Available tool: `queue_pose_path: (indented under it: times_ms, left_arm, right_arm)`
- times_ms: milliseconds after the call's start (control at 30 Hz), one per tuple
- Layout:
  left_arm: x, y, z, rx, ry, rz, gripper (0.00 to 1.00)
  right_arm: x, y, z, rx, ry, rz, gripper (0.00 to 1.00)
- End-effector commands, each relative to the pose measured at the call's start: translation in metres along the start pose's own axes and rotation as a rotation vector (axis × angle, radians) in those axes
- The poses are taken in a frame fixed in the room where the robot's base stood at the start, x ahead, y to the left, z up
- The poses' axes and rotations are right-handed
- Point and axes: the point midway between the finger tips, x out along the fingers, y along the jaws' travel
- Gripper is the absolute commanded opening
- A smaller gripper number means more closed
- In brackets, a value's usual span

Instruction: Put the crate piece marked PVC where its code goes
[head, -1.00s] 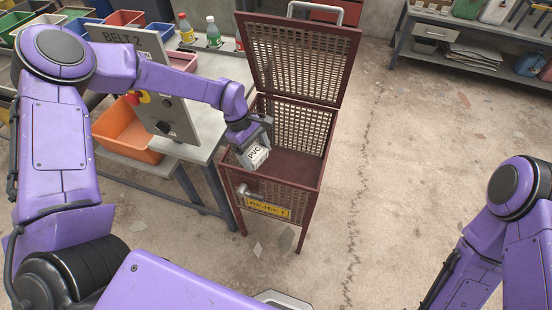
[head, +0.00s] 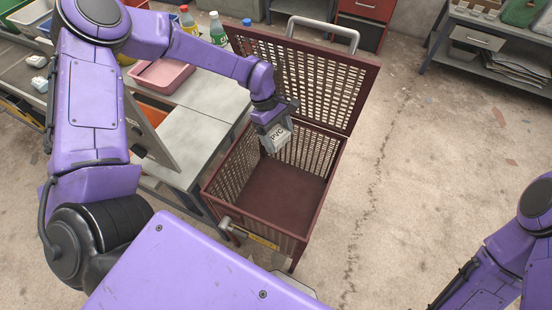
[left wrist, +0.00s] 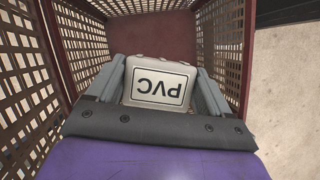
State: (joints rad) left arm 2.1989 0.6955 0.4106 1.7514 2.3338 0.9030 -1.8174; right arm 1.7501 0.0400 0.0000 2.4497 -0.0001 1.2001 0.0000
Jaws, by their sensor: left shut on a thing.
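The white piece marked PVC (head: 277,136) is between the fingers of my left gripper (head: 275,140), which is shut on it. In the left wrist view the PVC piece (left wrist: 158,82) sits between both fingers, its label upside down. The gripper holds it over the open top of a dark red perforated cage (head: 285,195), near its left back part. The cage's lid (head: 320,80) stands open at the back. The cage is empty where its floor shows. A yellow plate on its front is mostly too oblique to read now. My right gripper is out of view; only its arm shows at the right.
A grey worktable (head: 205,140) stands left of the cage, with a pink tray (head: 162,76) and bottles (head: 217,30). White pieces (head: 39,80) lie at the far left. A latch handle (head: 228,225) juts from the cage's front. The floor at right is clear.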

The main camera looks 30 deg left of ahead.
Motion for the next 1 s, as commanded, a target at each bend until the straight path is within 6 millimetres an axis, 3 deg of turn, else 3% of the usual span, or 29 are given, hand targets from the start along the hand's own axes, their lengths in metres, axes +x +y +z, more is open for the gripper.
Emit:
queue_pose_path:
  times_ms: [167, 533, 900, 933, 967, 1000]
  left_arm:
    - [0.007, -0.002, -0.005, -0.004, 0.0, 0.0, 0.49]
    - [0.051, -0.001, -0.023, -0.003, 0.001, 0.0, 0.49]
    - [0.055, 0.0, -0.023, -0.001, 0.0, 0.001, 0.49]
    - [0.055, 0.0, -0.023, 0.0, 0.0, 0.0, 0.9]
    - [0.055, 0.0, -0.023, 0.0, 0.0, 0.0, 1.0]
    - [0.055, 0.0, -0.023, 0.0, 0.0, 0.0, 1.0]
  right_arm:
    - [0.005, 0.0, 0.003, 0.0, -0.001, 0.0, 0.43]
    - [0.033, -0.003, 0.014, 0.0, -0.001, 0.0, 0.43]
    - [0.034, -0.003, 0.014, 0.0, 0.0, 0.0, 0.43]
    - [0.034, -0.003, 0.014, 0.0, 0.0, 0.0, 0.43]
    - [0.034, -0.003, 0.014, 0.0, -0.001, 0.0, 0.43]
    - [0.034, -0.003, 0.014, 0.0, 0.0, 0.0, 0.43]
